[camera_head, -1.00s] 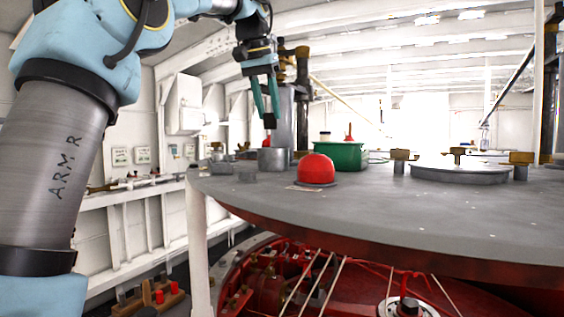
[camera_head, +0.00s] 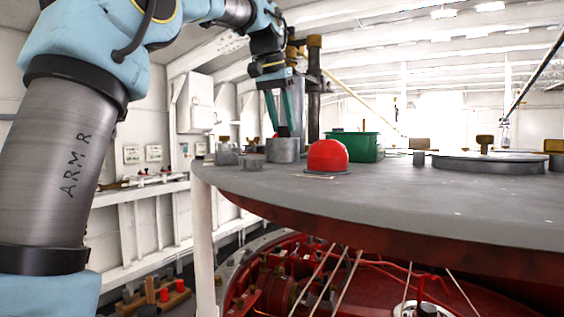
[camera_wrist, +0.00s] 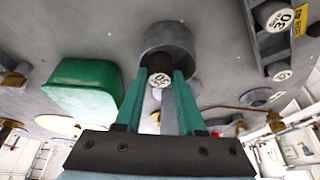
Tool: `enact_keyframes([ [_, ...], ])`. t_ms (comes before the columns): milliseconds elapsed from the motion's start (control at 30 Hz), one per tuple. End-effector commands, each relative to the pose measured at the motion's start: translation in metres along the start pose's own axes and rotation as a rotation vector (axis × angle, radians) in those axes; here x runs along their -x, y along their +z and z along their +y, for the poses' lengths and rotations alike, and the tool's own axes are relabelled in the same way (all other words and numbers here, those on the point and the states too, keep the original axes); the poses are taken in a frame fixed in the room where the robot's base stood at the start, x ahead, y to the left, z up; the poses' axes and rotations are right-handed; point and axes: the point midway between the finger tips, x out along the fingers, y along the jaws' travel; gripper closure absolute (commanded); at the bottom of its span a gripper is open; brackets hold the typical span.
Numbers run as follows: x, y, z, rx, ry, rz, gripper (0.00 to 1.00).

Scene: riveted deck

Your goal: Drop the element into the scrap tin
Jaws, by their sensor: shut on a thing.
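My gripper (camera_head: 280,118) points down over the grey scrap tin (camera_head: 283,151) on the round deck. In the wrist view, my gripper (camera_wrist: 160,85) has its teal fingers shut on a dark, short cylindrical element (camera_wrist: 160,67) with a pale numbered end face. The element overlaps the open mouth of the scrap tin (camera_wrist: 172,32) there. In the head view the fingertips are close to the tin's rim, and the element's lower end is hard to make out. I cannot tell whether it is just above the rim or slightly inside.
A green box (camera_head: 354,146) and a red dome (camera_head: 327,156) stand right of the tin. Small grey fittings (camera_head: 227,155) stand to its left. The wrist view shows a rack (camera_wrist: 272,40) with numbered round ends. The deck's front right is mostly bare.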

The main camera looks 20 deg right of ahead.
Motion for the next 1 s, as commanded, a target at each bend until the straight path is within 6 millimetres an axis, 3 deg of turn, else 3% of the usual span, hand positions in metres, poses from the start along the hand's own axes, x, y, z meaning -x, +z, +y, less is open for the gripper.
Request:
enact_keyframes([
  [267, 0.000, 0.000, 0.000, 0.000, 0.000, 0.000, 1.00],
  [300, 0.000, 0.000, 0.000, 0.000, 0.000, 0.000, 0.58],
  [567, 0.000, 0.000, 0.000, 0.000, 0.000, 0.000, 0.29],
  [867, 0.001, 0.000, 0.000, 0.000, 0.000, 0.001, 0.27],
  [1000, 0.014, -0.001, 0.000, -0.001, 0.000, 0.003, 0.27],
])
